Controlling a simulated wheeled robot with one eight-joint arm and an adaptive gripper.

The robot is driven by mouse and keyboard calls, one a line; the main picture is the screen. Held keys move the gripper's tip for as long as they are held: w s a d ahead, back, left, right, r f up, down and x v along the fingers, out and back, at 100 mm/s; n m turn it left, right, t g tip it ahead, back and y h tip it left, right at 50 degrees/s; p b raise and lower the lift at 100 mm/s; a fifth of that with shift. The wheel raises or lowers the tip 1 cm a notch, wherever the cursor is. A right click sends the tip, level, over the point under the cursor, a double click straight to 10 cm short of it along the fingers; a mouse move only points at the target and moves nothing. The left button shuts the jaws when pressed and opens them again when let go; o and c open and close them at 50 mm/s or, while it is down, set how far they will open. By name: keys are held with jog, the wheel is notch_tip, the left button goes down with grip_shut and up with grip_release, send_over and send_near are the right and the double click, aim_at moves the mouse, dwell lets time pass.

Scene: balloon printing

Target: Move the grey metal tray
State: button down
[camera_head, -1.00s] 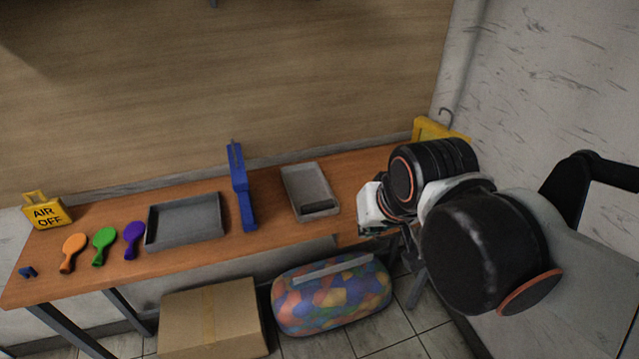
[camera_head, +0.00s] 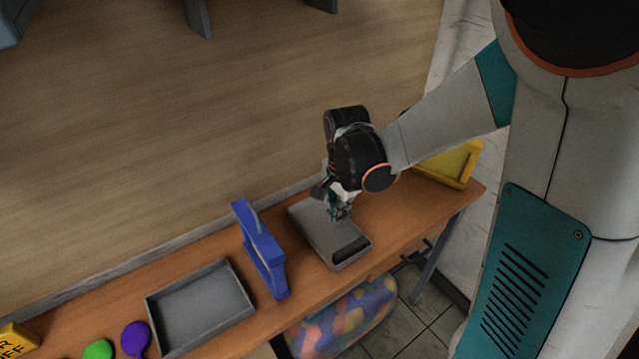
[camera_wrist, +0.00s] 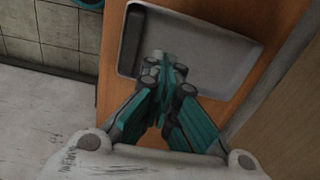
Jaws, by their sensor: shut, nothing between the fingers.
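A light grey tray (camera_head: 318,240) with a dark block (camera_head: 350,248) at its near end sits on the wooden table. It also fills the upper part of the wrist view (camera_wrist: 215,55), with the dark block (camera_wrist: 133,42) at its left end. A second, darker grey tray (camera_head: 203,305), empty, lies further left beyond the blue stand. My gripper (camera_head: 340,212) points down over the light grey tray. In the wrist view its fingertips (camera_wrist: 157,66) are together and empty over this tray. I cannot tell whether they touch it.
A blue upright stand (camera_head: 262,250) stands between the two trays. A yellow frame-like object (camera_head: 452,163) is at the table's right end. Purple (camera_head: 136,338) and green (camera_head: 98,350) paddle shapes and a yellow sign (camera_head: 14,340) are at the left. A multicoloured bag (camera_head: 350,318) lies below the table.

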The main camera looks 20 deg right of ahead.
aim_at(413, 200)
jog(key=shift+m, duration=0.3)
jog(key=f+b, duration=0.1)
jog(key=f, duration=0.2)
jog(key=f+b, duration=0.1)
jog(key=f, duration=0.3)
jog(key=f+b, duration=0.1)
jog(key=f, duration=0.3)
jog(key=shift+w+a, duration=0.1)
jog(key=shift+w, duration=0.25)
jog(key=d, duration=0.3)
jog(key=shift+w+r+b, duration=0.1)
jog(key=shift+w+b, duration=0.3)
jog(key=shift+w+d, duration=0.15)
jog(key=shift+d, duration=0.3)
jog(key=w+d, duration=0.2)
jog(key=d, duration=0.6)
jog(key=w+d+b, duration=0.1)
jog(key=w+d, duration=0.2)
jog(key=d, duration=0.5)
jog(key=w+d, duration=0.3)
jog(key=d, duration=0.6)
jog(key=shift+d+b, duration=0.1)
jog(key=shift+b, duration=0.25)
